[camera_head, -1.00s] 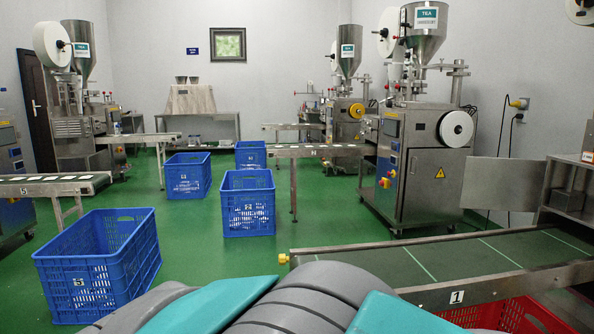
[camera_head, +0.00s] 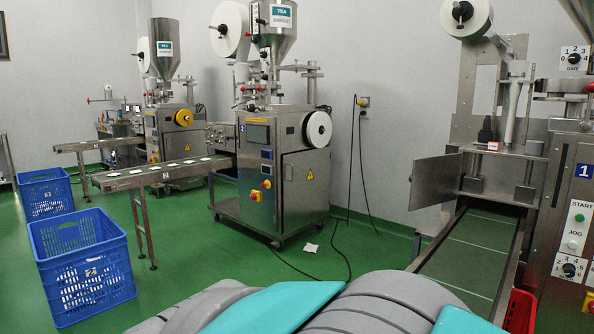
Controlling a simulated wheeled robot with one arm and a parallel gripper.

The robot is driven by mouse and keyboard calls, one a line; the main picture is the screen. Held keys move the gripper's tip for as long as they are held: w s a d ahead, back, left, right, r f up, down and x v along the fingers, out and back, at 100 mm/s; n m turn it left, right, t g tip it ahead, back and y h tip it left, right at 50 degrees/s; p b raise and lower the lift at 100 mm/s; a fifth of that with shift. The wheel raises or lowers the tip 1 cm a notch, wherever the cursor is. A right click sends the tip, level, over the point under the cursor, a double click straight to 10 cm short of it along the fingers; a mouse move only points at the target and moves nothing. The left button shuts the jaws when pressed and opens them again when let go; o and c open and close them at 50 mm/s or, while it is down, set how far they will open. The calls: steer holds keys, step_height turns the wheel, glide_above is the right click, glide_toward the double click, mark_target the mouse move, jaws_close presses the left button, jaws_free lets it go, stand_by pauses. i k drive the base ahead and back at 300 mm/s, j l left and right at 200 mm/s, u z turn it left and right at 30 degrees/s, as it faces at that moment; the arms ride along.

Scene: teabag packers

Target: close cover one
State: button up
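Machine one stands at the right, marked by a blue "1" plate (camera_head: 583,171). A flat steel cover (camera_head: 436,182) stands open at the left side of its housing, swung outward to the left. The compartment (camera_head: 497,178) behind it is exposed, with dark parts inside. The cover hangs above the far end of a green conveyor belt (camera_head: 470,262). My gripper is not in view. Grey and teal parts of my own body fill the bottom of the view, well short of the cover.
A red crate (camera_head: 520,310) is beside the conveyor at the lower right. Machine two (camera_head: 305,180) and its conveyor (camera_head: 160,173) stand at centre left. Blue crates (camera_head: 84,266) stand at the left. Cables and a white scrap (camera_head: 311,248) lie on the green floor.

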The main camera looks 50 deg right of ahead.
mark_target(434, 180)
steer(key=i+l+z, duration=0.1)
steer(key=i+z, duration=0.5)
steer(key=z, duration=0.2)
steer(key=i+z, duration=0.4)
steer(key=i+j+z, duration=0.15)
steer(key=z, duration=0.25)
steer(key=i+j+z, duration=0.25)
steer(key=z, duration=0.15)
steer(key=i+j+z, duration=0.15)
steer(key=i+z, duration=0.15)
steer(key=z, duration=0.2)
steer(key=i+j+z, duration=0.25)
steer(key=z, duration=0.25)
steer(key=i+j+z, duration=0.2)
steer(key=j+z, duration=0.3)
steer(key=i+j+z, duration=0.15)
steer(key=j+z, duration=0.15)
steer(key=z, duration=0.2)
